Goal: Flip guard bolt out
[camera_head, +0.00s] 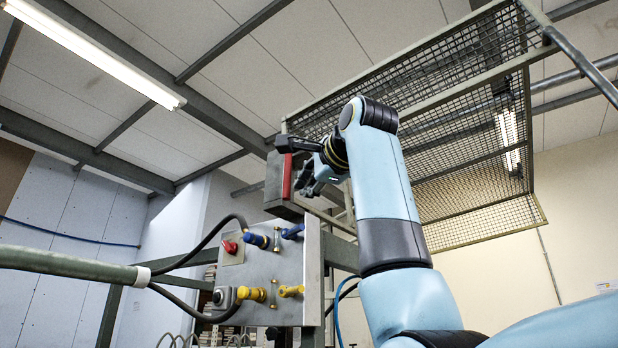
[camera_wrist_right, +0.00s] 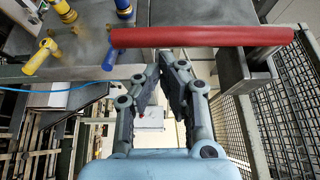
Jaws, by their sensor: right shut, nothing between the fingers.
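The guard bolt appears to be the part with the red bar-shaped handle (camera_head: 287,176), on a dark grey block (camera_head: 273,182) at the guard frame's edge in the head view. In the right wrist view the red handle (camera_wrist_right: 205,36) lies across the top, beyond the fingertips. My right gripper (camera_head: 312,176) is beside the handle in the head view. In the right wrist view its fingers (camera_wrist_right: 166,66) are shut and empty, just short of the handle; I cannot tell whether they touch it. My left gripper is not in view.
A mesh guard (camera_head: 455,130) hangs above and right of my right arm. A thick green-grey pipe (camera_head: 70,264) and black hoses run in from the left.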

